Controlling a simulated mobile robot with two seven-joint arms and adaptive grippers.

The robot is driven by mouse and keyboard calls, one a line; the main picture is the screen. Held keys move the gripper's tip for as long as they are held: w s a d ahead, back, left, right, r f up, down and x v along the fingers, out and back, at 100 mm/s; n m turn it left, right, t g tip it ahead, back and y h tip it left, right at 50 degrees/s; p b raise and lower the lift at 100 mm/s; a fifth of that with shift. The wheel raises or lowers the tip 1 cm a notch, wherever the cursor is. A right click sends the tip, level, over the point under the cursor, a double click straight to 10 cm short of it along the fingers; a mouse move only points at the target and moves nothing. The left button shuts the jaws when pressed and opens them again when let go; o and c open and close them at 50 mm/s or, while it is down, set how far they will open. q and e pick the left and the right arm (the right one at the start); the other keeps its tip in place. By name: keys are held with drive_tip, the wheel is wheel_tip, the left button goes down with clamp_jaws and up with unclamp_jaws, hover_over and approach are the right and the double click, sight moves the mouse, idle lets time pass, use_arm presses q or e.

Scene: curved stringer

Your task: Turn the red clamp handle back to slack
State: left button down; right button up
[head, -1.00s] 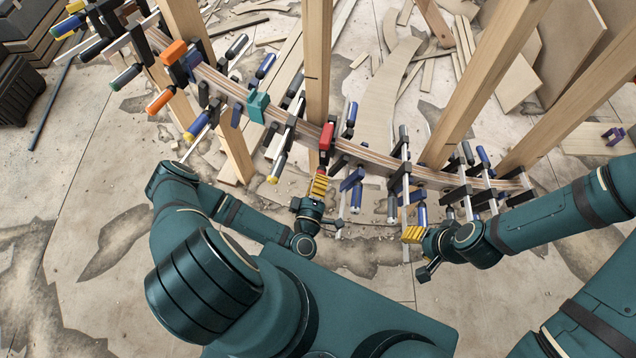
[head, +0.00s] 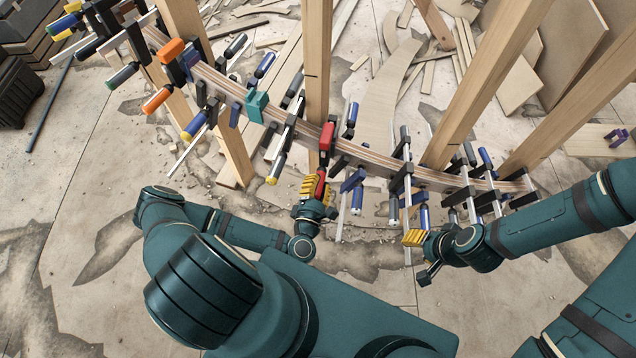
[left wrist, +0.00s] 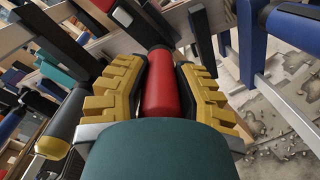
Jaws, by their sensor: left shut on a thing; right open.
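The red clamp handle (head: 320,184) hangs below the curved laminated stringer (head: 300,127), under a clamp with a red block (head: 327,136) on the stringer's top side. My left gripper (head: 315,186) is shut around this handle. In the left wrist view, the red handle (left wrist: 160,84) lies between the yellow finger pads of my left gripper (left wrist: 158,92). How far the handle is turned cannot be told. My right gripper (head: 412,236) is open, low and right of the left one, below clamps with blue handles, and holds nothing visible.
Several other clamps line the stringer, with blue handles (head: 357,198) close on the right and a yellow-tipped handle (head: 276,168) close on the left. Wooden posts (head: 317,75) rise behind. Plywood offcuts (head: 385,90) litter the floor. A black crate (head: 22,95) stands far left.

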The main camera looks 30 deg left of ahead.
use_arm(q)
drive_tip(key=n, duration=0.3)
drive_tip(key=shift+n, duration=0.4)
drive_tip(key=n, duration=0.4)
drive_tip(key=shift+n, duration=0.3)
drive_tip(key=c, duration=0.7)
unclamp_jaws()
drive_tip(key=shift+s, duration=0.1)
drive_tip(key=v, duration=1.1)
drive_tip(key=shift+s, duration=0.4)
drive_tip(key=shift+d, duration=0.15)
